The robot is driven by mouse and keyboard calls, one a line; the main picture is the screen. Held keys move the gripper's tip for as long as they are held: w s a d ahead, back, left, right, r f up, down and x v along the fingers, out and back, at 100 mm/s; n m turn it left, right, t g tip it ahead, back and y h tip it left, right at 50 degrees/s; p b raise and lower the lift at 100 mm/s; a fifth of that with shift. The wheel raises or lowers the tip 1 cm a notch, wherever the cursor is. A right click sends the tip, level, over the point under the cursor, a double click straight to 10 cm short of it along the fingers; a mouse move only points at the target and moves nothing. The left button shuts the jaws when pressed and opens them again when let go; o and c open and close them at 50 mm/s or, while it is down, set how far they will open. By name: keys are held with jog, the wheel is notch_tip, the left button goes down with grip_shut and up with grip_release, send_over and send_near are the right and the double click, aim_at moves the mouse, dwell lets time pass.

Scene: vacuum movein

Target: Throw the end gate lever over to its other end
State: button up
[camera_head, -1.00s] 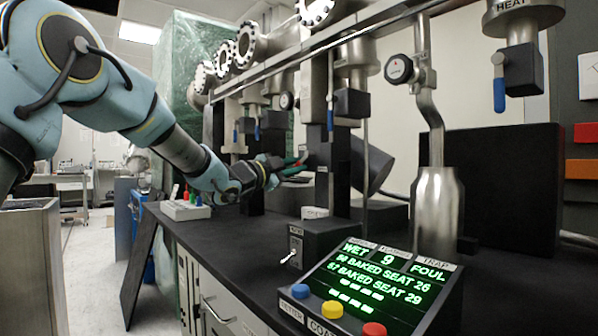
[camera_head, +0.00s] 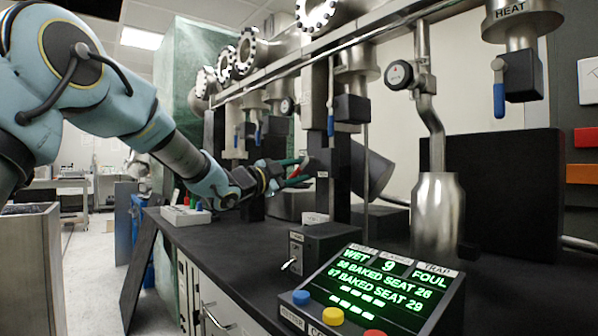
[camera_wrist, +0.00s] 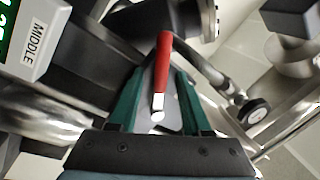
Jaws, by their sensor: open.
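A red lever (camera_wrist: 163,62) with a white band and pale round tip shows in the wrist view, lying between my gripper's green fingers. I cannot tell for sure that it is the end gate lever. My gripper (camera_wrist: 160,80) is open, with one finger on each side of the lever. No clear contact shows. In the head view my gripper (camera_head: 298,170) is above the bench beside a dark upright post (camera_head: 332,180). Red shows at its fingers, but the lever's mount is partly hidden.
A black bench (camera_head: 250,240) carries a lit green display (camera_head: 375,285) and a small toggle box (camera_head: 318,245). Blue-handled valves (camera_head: 499,100) hang from the metal pipework above. A plate marked MIDDLE (camera_wrist: 28,48) is at the wrist view's upper left. A steel vessel (camera_head: 438,215) stands right.

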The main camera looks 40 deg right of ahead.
jog(key=a+f, duration=0.1)
jog(key=a, duration=0.9)
jog(key=shift+s+a+f+b, duration=0.2)
jog(key=shift+s+f+b, duration=0.1)
jog(key=shift+f+b, duration=0.05)
jog(key=w+d+n+t+y+p, duration=0.2)
jog(key=d+p, duration=1.1)
jog(key=p, duration=1.4)
jog(key=shift+w+d+r+n+t, duration=0.2)
jog(key=shift+w+d+n+t, duration=0.2)
jog(key=shift+w+t, duration=0.45)
jog(key=shift+s, duration=0.15)
jog(key=shift+c, duration=0.2)
grip_shut()
